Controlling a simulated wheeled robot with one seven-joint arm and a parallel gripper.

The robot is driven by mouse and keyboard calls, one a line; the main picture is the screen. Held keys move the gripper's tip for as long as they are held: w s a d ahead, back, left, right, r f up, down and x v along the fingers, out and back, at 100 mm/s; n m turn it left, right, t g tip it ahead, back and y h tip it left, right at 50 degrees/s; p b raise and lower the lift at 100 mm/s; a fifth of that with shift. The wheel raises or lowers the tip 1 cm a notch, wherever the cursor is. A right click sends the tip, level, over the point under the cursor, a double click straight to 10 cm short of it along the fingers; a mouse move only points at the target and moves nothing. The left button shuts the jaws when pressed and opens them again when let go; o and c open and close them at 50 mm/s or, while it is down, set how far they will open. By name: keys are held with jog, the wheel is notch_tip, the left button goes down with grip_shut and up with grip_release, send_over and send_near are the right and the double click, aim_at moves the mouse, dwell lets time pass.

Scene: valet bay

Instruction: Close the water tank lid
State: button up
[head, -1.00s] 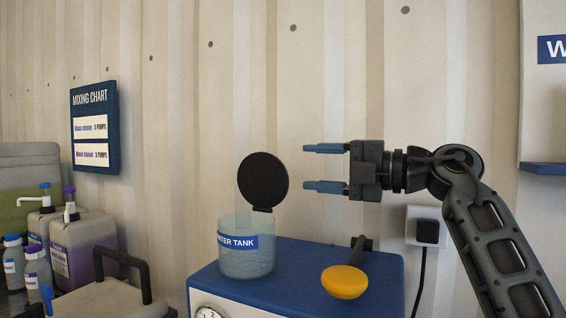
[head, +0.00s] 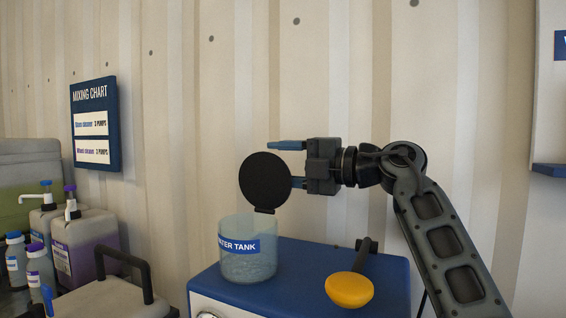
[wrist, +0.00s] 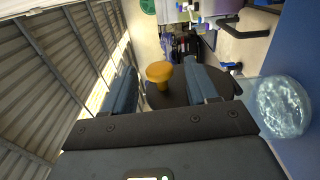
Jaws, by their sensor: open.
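The water tank (head: 248,264) is a clear, labelled round container on the blue top of a machine. Its lid (head: 265,180) is a dark round disc standing upright on a hinge at the rim's right side, so the tank is open. My gripper (head: 284,164) is open at the lid's upper right, fingers pointing left. The lower finger's tip is hidden behind the lid; the upper finger is above it. In the wrist view the dark lid (wrist: 168,96) shows near the right finger, and the tank (wrist: 284,108) is at the right. Contact cannot be told.
A yellow-headed tool with a dark handle (head: 349,290) sits on the blue machine top (head: 300,262), right of the tank. Bottles and a purple jug (head: 84,245) stand at the left. The corrugated wall (head: 200,130) is behind.

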jog(key=shift+c, duration=0.5)
grip_shut()
